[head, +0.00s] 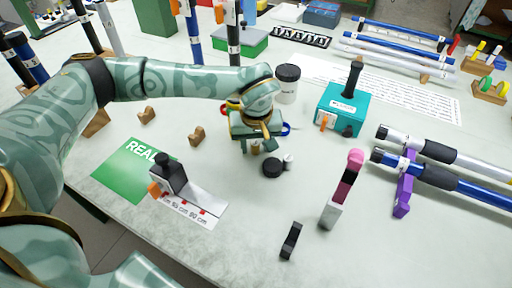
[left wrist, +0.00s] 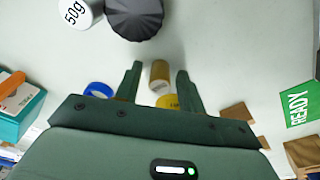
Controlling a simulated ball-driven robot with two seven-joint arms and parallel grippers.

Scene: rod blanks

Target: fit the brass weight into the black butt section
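The brass weight (left wrist: 159,73) is a small gold cylinder in the left wrist view. It sits between the two fingers of my left gripper (left wrist: 156,82), with a gap on each side. In the head view my left gripper (head: 256,149) points down at the table in the middle and mostly hides the weight. Black rod sections show on rods lying at the right (head: 438,177) and standing at the back (head: 234,40) and left; I cannot tell which is the butt section. My right gripper is not in view.
A black knurled cap (head: 272,167) and a white 50g weight (head: 288,160) stand close to my left gripper. A pink-topped tool (head: 345,185), a teal box (head: 343,108) and a purple rest (head: 404,190) are to the right. The green READY mat (head: 130,168) is left.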

